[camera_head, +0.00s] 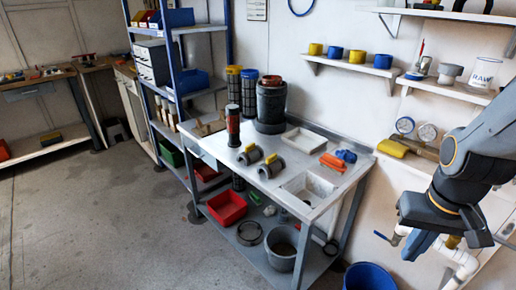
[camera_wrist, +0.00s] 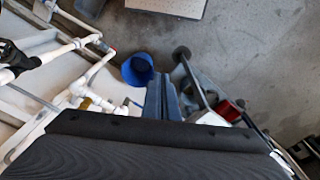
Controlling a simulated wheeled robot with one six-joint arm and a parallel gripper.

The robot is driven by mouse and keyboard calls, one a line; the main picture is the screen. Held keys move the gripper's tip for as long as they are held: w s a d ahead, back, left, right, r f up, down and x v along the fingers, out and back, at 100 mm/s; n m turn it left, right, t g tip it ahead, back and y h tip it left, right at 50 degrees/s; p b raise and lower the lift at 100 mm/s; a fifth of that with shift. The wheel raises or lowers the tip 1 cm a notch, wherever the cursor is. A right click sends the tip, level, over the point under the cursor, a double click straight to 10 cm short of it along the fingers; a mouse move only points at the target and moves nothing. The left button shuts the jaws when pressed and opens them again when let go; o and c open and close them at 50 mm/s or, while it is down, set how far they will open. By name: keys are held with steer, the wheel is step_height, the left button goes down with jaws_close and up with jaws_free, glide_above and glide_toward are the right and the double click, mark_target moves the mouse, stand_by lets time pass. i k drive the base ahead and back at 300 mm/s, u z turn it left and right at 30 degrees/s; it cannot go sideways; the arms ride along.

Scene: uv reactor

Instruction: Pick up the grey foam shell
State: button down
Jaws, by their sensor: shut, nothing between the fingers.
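No object is plainly recognisable as the grey foam shell. Two short grey rounded pieces with yellow parts, one on the left (camera_head: 250,154) and one on the right (camera_head: 271,166), lie on the grey workbench (camera_head: 328,193) in the head view; I cannot tell whether either is the shell. My gripper (camera_head: 416,248) is to the right of the bench, apart from it, in front of white wall pipes. In the wrist view its blue fingers (camera_wrist: 162,94) are together, with nothing between them.
A blue bucket (camera_head: 369,277) stands on the floor below my gripper. White pipes (camera_head: 462,266) run along the wall close by. A tall dark canister (camera_head: 271,105), a red-and-black cylinder (camera_head: 233,126) and a white tray (camera_head: 305,142) occupy the bench. Open floor lies left.

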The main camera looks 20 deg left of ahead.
mark_target(253, 153)
steer(key=u, duration=2.4)
steer(key=i, duration=2.65)
steer(key=z, duration=3.45)
steer(key=i, duration=0.5)
steer(key=u, duration=0.05)
